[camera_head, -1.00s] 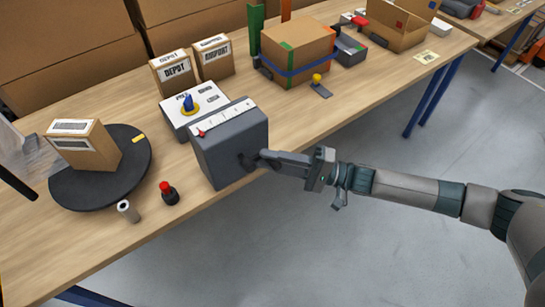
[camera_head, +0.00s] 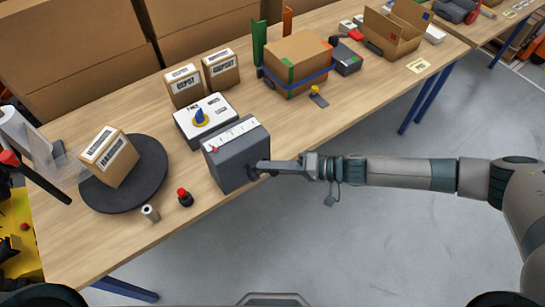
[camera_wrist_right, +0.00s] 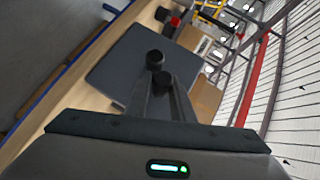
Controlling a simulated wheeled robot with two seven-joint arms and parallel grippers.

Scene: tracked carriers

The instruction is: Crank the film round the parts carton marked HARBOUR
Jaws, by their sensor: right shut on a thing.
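The carton marked HARBOUR (camera_head: 122,168) stands on a round black turntable (camera_head: 150,190) at the left of the table. Clear film (camera_head: 62,165) stretches from a roll (camera_head: 22,128) at the left edge toward the carton; I cannot tell whether it touches. A grey crank box (camera_head: 238,160) with a white scale and red pointer on top stands to the right. My right gripper (camera_head: 262,168) is shut on the dark crank handle on the box's near side, largely hidden by the fingers. The handle's dark knob (camera_wrist_right: 162,79) shows at the fingertips in the right wrist view. My left gripper is out of view.
A white panel with a blue-and-yellow knob (camera_head: 206,122) sits behind the crank box. A red-topped black button (camera_head: 184,197) and a small roll (camera_head: 150,213) stand near the table's front edge. DEPOT and another carton (camera_head: 221,70), a strapped carton (camera_head: 300,62) and an open box lie farther back.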

